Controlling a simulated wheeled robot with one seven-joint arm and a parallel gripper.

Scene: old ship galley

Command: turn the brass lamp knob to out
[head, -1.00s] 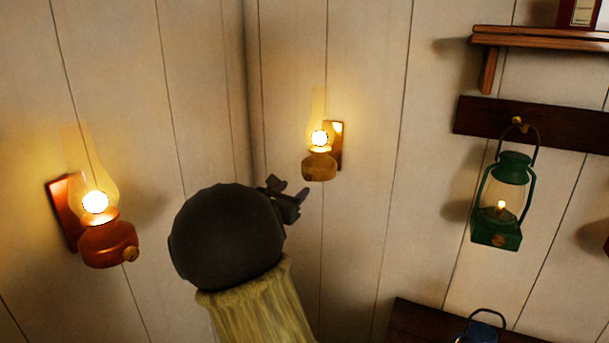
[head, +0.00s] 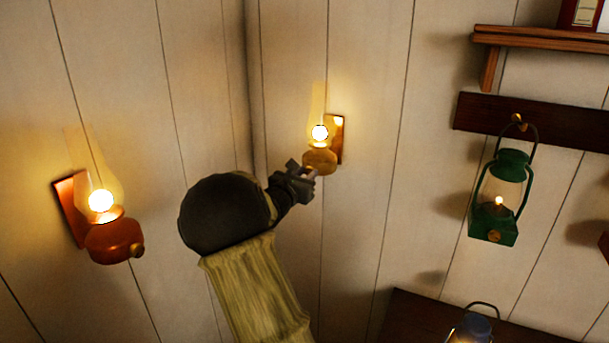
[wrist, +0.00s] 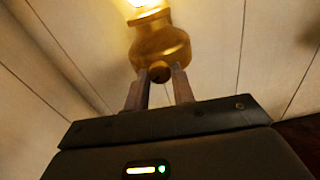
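The brass lamp (head: 320,158) is on the wall right of the corner, lit, with a glass chimney and a wooden back plate. It fills the top of the wrist view (wrist: 160,48). Its small round knob (wrist: 160,72) faces my gripper. My gripper (head: 308,174) is just below and in front of the lamp. In the wrist view its two fingers are apart, one on each side of the knob, with a gap visible between them. I cannot tell whether either fingertip touches the knob. In the head view the gripper hides the knob.
A lit copper lamp (head: 114,243) with its own knob is on the left wall. A lit green lantern (head: 494,225) hangs from a dark rail (head: 480,113) at right. A blue lantern (head: 473,327) is at the bottom, a shelf (head: 540,36) at upper right. The wall around the brass lamp is clear.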

